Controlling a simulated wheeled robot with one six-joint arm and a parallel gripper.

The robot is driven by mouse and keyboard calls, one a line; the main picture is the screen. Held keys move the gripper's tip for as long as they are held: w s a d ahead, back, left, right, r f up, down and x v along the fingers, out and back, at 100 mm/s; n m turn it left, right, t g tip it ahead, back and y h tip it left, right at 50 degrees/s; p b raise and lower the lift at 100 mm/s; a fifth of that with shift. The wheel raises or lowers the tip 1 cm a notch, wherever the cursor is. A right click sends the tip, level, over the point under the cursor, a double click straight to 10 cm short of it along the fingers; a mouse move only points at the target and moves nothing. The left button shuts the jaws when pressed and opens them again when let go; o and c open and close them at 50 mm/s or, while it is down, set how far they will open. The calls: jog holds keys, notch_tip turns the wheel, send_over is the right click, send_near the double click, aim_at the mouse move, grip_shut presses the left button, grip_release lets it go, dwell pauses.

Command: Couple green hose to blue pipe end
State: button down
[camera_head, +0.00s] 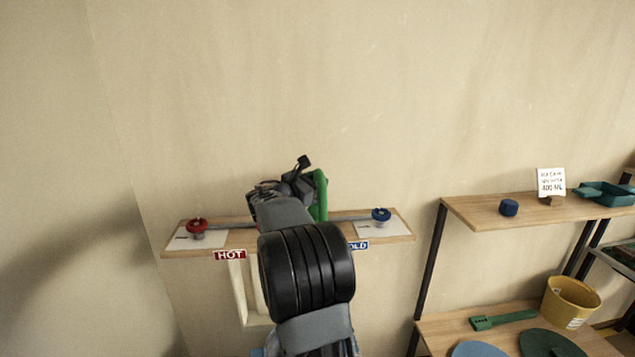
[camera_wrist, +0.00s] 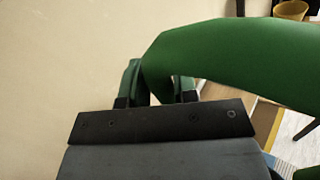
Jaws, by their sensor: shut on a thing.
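The green hose (camera_head: 321,195) shows upright just right of my gripper (camera_head: 293,180) in the head view, above the middle of the wall shelf. In the wrist view the hose (camera_wrist: 235,60) is large and bends from between the fingers of my gripper (camera_wrist: 155,92) toward the right edge. My gripper is shut on the hose. A blue valve knob (camera_head: 381,215) stands on the COLD side of the shelf and a red valve knob (camera_head: 196,226) on the HOT side. The blue pipe end is hidden, probably behind my arm, so I cannot tell how the hose stands to it.
The wall shelf (camera_head: 400,232) has a red HOT label (camera_head: 230,255) and a partly covered blue COLD label (camera_head: 358,245). At right, a rack (camera_head: 470,207) holds a blue cap (camera_head: 509,207), a sign (camera_head: 551,182), a green tray (camera_head: 607,193) and, lower, a yellow bucket (camera_head: 571,301).

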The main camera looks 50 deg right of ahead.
jog(key=shift+f, duration=0.15)
jog(key=c, duration=0.8)
grip_release()
jog(key=a+b, duration=0.2)
jog(key=a, duration=1.1)
jog(key=shift+w+a, duration=0.2)
jog(key=shift+a, duration=0.2)
jog(key=shift+f, duration=0.1)
